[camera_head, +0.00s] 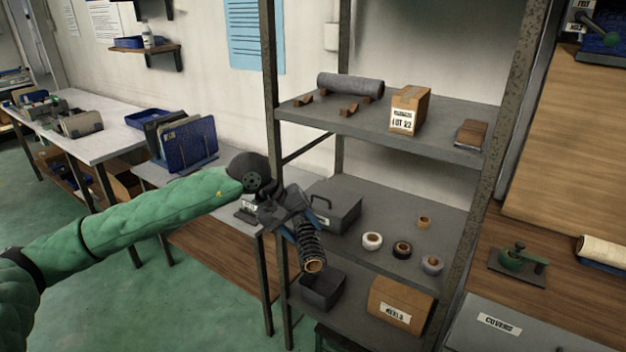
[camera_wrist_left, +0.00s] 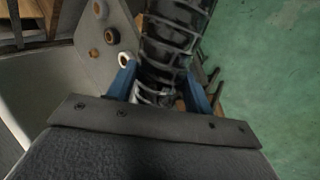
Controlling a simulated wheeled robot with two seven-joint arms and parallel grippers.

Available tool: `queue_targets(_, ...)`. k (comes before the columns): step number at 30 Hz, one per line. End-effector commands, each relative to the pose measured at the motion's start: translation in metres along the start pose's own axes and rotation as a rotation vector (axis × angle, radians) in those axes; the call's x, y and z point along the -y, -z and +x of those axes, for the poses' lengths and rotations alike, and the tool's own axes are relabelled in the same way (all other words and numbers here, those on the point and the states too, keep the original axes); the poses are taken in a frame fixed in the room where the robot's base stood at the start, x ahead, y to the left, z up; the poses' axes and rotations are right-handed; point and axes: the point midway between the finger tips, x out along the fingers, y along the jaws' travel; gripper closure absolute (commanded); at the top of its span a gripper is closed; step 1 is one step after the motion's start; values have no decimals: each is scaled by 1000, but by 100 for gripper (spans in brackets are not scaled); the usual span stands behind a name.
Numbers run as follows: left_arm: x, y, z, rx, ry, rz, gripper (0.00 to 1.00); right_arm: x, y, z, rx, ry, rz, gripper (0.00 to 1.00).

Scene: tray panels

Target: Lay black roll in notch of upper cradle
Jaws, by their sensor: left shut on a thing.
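The black roll (camera_head: 310,247) is a dark ribbed cylinder with a brown core end. My left gripper (camera_head: 298,226) is shut on it and holds it tilted in front of the shelf rack, below the upper shelf. In the left wrist view the black roll (camera_wrist_left: 175,40) sits between the blue fingers (camera_wrist_left: 160,92). The upper cradle shows as small notched wooden blocks (camera_head: 348,110) on the left part of the upper shelf (camera_head: 435,142). A grey roll (camera_head: 350,85) lies just behind the front blocks; I cannot tell exactly what bears it. My right gripper is out of view.
On the upper shelf stand a labelled cardboard box (camera_head: 409,110) and a brown block (camera_head: 471,135). The lower shelf holds a grey bin (camera_head: 333,205) and several small rolls (camera_head: 372,241). The rack's front left post (camera_head: 270,80) is close to my left arm.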

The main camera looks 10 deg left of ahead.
Motion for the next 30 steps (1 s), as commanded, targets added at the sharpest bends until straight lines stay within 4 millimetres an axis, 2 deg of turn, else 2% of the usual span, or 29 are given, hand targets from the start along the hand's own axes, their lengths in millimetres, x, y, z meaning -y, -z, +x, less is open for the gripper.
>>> queue_targets(1,19,-6,15,29,3,28,85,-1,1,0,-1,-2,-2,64)
queue_targets(6,64,-22,55,102,1,144,85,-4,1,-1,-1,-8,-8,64)
queue_targets(12,101,-34,87,161,0,235,85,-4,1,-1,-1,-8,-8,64)
queue_targets(18,129,-44,111,207,1,305,85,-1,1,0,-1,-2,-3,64)
queue_targets(21,140,-48,121,226,-1,335,85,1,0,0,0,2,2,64)
queue_targets(30,131,-49,121,226,-5,345,85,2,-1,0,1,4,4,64)
